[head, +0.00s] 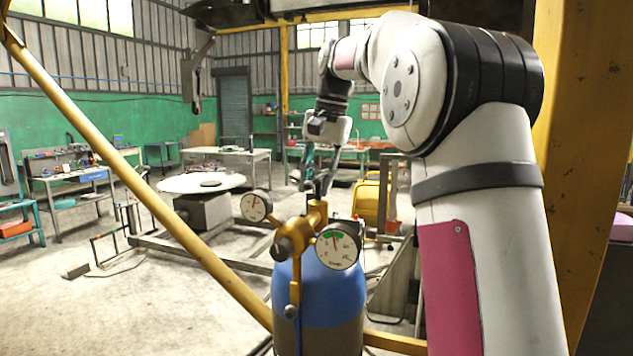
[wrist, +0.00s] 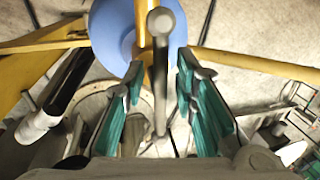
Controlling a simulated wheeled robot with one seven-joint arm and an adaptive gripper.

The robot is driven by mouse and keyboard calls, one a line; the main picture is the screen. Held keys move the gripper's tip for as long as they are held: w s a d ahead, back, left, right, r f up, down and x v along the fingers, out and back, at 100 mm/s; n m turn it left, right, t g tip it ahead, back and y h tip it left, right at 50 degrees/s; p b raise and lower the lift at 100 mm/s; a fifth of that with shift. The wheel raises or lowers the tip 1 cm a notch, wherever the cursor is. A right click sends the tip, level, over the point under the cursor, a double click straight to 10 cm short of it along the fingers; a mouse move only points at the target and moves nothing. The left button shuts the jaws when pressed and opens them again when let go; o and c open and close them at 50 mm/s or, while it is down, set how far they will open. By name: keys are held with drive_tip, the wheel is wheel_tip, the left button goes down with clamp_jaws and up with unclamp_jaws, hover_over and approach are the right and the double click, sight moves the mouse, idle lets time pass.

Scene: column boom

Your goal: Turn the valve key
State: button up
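A blue gas cylinder (head: 318,293) with a brass valve (head: 293,238) stands in front of me in the head view. A grey valve key (wrist: 160,85) shows in the wrist view as a bar with a rounded end, in front of the blue cylinder top (wrist: 112,35) and brass fitting (wrist: 143,45). My gripper (head: 318,180) points down above the valve in the head view. In the wrist view its teal fingers (wrist: 158,78) are open, one on each side of the key, with gaps visible. The key is largely hidden in the head view.
Two round gauges, a left one (head: 256,205) and a right one (head: 337,249), flank the valve. A yellow diagonal bar (head: 140,190) crosses the left, and a yellow post (head: 583,150) stands at right. Workbenches (head: 75,180) stand farther back. Open floor lies at left.

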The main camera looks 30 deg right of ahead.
clamp_jaws()
drive_tip(key=shift+r, duration=0.1)
